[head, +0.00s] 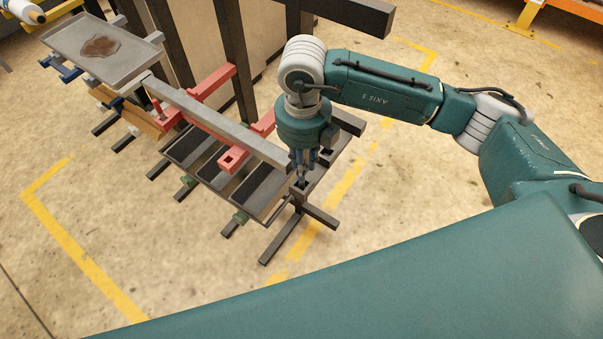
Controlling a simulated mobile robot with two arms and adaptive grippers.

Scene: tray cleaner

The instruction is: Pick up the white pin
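I cannot make out a white pin in the head view. My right gripper (302,178) points straight down over the top of a dark upright post (299,197) at the near right end of the rack. Its fingertips are at or just above the post top; I cannot tell whether they touch it. The fingers look close together, but they are too small to tell if they are open or shut, or hold anything. The pin may be hidden by the gripper. My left gripper is not in view.
The rack has a long grey bar (218,122), red brackets (204,91) and dark slatted panels (226,166). A grey tray (131,78) with a brown stain (101,46) sits at its far left. A white bottle (25,10) shows top left. The floor left is clear.

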